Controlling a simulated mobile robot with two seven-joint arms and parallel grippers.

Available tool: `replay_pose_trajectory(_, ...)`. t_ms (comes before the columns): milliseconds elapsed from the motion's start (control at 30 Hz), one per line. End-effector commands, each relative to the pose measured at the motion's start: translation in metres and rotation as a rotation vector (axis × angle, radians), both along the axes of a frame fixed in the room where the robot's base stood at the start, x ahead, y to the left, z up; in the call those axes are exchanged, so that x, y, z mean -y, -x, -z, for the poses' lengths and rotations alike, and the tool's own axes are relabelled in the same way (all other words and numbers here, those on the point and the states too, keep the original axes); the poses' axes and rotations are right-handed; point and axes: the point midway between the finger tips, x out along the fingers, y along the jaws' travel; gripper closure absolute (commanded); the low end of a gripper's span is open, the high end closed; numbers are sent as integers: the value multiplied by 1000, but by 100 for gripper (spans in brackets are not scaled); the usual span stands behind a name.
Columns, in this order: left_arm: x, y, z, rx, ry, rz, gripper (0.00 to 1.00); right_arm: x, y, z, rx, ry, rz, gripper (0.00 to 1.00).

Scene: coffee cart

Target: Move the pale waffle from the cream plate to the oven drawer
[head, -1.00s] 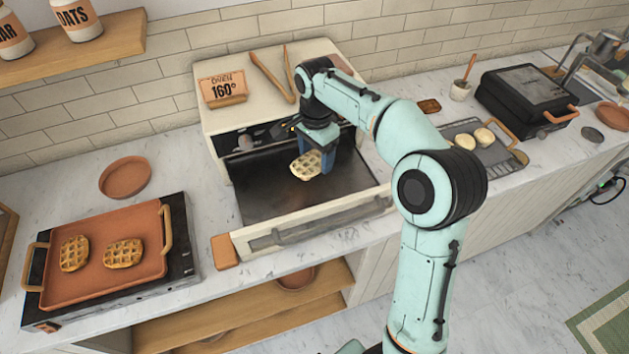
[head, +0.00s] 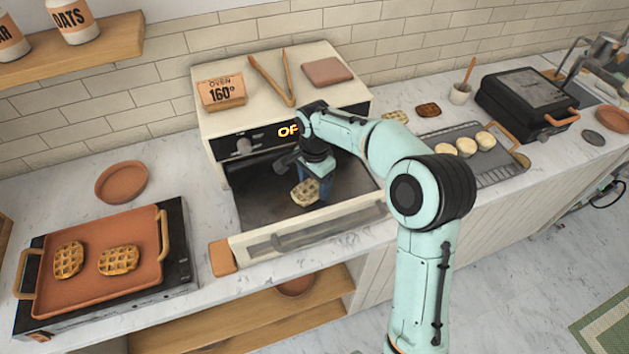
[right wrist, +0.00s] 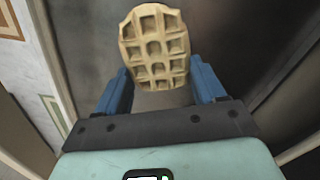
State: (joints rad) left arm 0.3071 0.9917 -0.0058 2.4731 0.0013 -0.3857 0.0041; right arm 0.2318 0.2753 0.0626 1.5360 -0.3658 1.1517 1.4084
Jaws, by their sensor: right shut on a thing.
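The pale waffle (head: 304,193) is between the blue fingers of my right gripper (head: 318,187), over the dark floor of the oven drawer. In the right wrist view the waffle (right wrist: 155,45) lies flat ahead of the palm, with a finger at either side of its near end. My right gripper (right wrist: 160,85) is shut on it. I cannot tell whether the waffle touches the drawer floor. The oven drawer (head: 252,205) is pulled open, with its cream front and handle toward me. I cannot make out the cream plate. My left gripper is not in view.
An orange tray (head: 95,283) with two browned waffles stands left. Another pale waffle (head: 395,116) and a baking tray (head: 495,165) are behind my right arm.

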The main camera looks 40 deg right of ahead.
Motion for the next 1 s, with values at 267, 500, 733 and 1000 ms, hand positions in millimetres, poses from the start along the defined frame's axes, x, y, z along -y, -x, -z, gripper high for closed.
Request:
replay_pose_trajectory(267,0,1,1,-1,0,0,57,0,0,2,-1,0,0,5)
replay_pose_trajectory(500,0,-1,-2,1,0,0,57,0,0,-3,1,0,0,5)
replay_pose_trajectory(733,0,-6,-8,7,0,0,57,0,-1,-43,5,1,0,5)
replay_pose_trajectory(1000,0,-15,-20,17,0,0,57,0,-1,-99,3,1,0,5)
